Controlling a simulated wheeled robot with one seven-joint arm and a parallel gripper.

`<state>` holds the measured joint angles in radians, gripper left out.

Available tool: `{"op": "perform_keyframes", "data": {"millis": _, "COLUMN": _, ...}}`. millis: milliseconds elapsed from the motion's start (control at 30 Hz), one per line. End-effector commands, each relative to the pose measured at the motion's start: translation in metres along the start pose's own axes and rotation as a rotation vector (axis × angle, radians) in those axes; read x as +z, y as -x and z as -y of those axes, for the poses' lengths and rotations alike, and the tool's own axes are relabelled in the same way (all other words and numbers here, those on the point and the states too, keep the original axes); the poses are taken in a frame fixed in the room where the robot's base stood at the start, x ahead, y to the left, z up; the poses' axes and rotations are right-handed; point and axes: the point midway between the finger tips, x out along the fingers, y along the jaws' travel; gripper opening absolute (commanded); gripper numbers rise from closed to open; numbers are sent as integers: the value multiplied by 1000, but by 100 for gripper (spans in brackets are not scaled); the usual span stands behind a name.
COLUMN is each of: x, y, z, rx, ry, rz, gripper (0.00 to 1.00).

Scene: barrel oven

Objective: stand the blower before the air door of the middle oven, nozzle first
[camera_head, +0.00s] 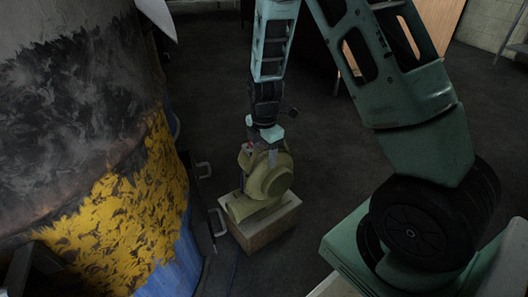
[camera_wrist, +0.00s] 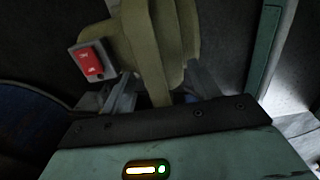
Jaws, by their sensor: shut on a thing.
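The blower (camera_head: 270,175) is olive, with a round housing. It stands upright on a light wooden block (camera_head: 268,232), its low nozzle end (camera_head: 236,207) toward the oven on the left. My gripper (camera_head: 262,148) is above it, shut on its upper part. In the wrist view, the jaws (camera_wrist: 158,92) sit on both sides of an olive strip of the blower (camera_wrist: 150,45), beside a red switch (camera_wrist: 91,62). A big barrel oven (camera_head: 95,180), dark above with yellow and blue paint below, fills the left. Its dark door (camera_head: 200,215) is seen edge-on; its opening is hidden.
Dark floor (camera_head: 215,80) is free behind the blower. A wooden panel or desk (camera_head: 440,25) stands at the back right.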

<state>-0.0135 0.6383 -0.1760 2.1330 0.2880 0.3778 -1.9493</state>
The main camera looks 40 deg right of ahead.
Motion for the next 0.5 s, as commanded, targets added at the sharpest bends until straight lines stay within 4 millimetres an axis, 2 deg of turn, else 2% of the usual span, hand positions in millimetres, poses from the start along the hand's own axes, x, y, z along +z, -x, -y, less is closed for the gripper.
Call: {"op": "perform_keyframes", "data": {"millis": 500, "x": 1, "y": -5, "z": -3, "rx": 10, "ry": -1, "rz": 1, "gripper": 15}}
